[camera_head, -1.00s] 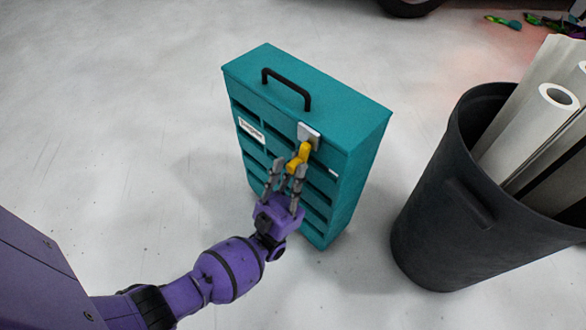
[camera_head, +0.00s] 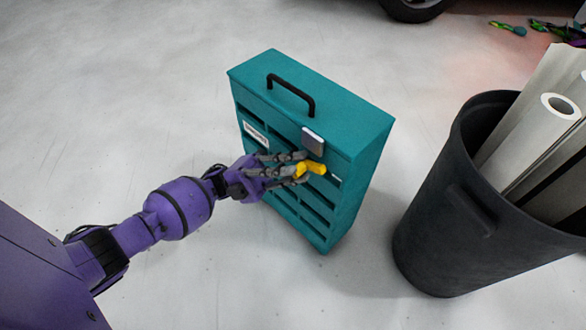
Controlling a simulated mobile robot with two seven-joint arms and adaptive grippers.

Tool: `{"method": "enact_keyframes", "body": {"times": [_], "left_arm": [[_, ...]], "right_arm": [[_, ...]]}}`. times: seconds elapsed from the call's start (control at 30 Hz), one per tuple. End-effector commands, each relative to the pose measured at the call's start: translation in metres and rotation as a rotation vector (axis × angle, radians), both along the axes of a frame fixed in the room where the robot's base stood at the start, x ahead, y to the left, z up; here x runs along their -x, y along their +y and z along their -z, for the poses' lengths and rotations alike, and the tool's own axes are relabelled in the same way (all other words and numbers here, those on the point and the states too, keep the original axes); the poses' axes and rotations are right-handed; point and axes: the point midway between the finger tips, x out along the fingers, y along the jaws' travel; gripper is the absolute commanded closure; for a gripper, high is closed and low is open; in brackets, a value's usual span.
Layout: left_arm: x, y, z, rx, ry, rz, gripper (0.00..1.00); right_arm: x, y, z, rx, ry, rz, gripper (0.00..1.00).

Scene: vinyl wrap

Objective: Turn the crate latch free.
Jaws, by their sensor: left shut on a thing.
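The teal crate (camera_head: 350,115) stands upright on the floor, with a black handle on top and slots in its front. A pale latch plate (camera_head: 313,141) sits at the front's upper edge. The yellow latch (camera_head: 317,169) lies just below the plate, pointing roughly sideways to the right. My left gripper (camera_head: 297,168) comes in from the left in front of the crate, its fingers shut on the latch's left end. The fingers hide part of the latch. My right gripper is not in view.
A dark bin (camera_head: 440,225) holding several white rolls (camera_head: 540,130) stands close on the crate's right. The floor (camera_head: 130,90) on the left is clear. A wheel (camera_head: 415,8) and small coloured items (camera_head: 507,28) are at the back.

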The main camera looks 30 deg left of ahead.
Motion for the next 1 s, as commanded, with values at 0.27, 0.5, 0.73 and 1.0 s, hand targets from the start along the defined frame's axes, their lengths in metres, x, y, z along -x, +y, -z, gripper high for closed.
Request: {"method": "enact_keyframes", "body": {"times": [0.27, 0.5, 0.73, 1.0], "left_arm": [[0.001, 0.002, -0.003, -0.233, -0.07, 0.004, 1.0], [0.002, 0.002, -0.004, -0.37, -0.115, 0.004, 1.0], [0.002, 0.002, -0.003, -0.438, -0.135, 0.004, 1.0], [0.002, 0.002, -0.002, -0.46, -0.141, 0.004, 1.0]], "right_arm": [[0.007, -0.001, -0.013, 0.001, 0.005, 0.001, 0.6], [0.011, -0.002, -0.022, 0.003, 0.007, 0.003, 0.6], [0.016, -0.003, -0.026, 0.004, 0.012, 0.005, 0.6], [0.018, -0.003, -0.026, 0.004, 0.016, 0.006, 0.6]]}}
